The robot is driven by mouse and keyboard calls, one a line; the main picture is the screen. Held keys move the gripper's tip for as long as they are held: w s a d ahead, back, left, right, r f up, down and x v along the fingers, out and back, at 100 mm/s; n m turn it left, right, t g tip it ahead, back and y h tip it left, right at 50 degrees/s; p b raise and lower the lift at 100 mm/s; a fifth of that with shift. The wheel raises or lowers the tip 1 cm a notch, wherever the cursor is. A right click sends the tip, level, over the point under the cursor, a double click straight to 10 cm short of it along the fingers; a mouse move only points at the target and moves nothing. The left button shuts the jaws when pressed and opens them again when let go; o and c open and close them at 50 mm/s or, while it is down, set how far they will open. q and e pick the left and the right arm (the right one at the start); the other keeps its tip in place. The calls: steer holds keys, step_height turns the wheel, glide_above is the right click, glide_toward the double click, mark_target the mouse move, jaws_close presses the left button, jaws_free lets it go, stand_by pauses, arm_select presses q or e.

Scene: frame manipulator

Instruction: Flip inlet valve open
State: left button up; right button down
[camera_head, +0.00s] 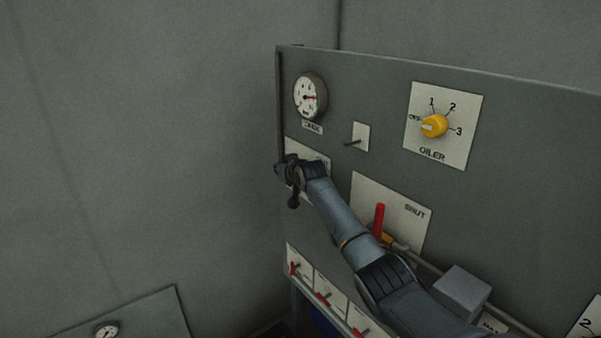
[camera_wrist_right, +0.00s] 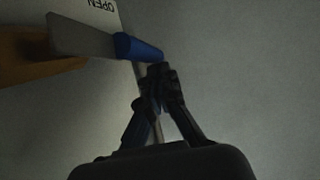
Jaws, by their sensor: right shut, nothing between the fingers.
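A lever with a blue handle (camera_wrist_right: 137,47) on a flat grey metal arm (camera_wrist_right: 80,37) shows in the right wrist view, beside a plate marked OPEN (camera_wrist_right: 95,8). An orange-brown valve body or pipe (camera_wrist_right: 35,62) is at the left there. My right gripper (camera_wrist_right: 158,72) is shut and empty, its fingertips just below the end of the blue handle; I cannot tell whether they touch. In the head view my right gripper (camera_head: 287,178) is at the panel's left edge, in front of a white plate (camera_head: 312,157). It hides the valve there. My left gripper is out of view.
The grey panel (camera_head: 530,190) carries a gauge (camera_head: 310,97), a toggle switch (camera_head: 357,140), a yellow OILER knob (camera_head: 434,125) and a red lever (camera_head: 379,220) by a SHUT plate (camera_head: 413,211). Small red levers (camera_head: 323,299) line the lower left. Space left of the panel is clear.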

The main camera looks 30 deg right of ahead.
steer(key=shift+w+f+g, duration=0.15)
steer(key=shift+w+g, duration=0.05)
steer(key=shift+g, duration=0.1)
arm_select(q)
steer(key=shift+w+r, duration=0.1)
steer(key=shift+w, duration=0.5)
arm_select(e)
steer(key=shift+w+f, duration=0.2)
steer(key=shift+f, duration=0.35)
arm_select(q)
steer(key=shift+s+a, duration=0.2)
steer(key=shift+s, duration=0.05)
arm_select(e)
step_height(320, 180, up, 14)
steer(key=a, duration=0.2)
steer(key=shift+s+a+f, duration=0.2)
steer(key=shift+s+a, duration=0.1)
steer(key=shift+a, duration=0.1)
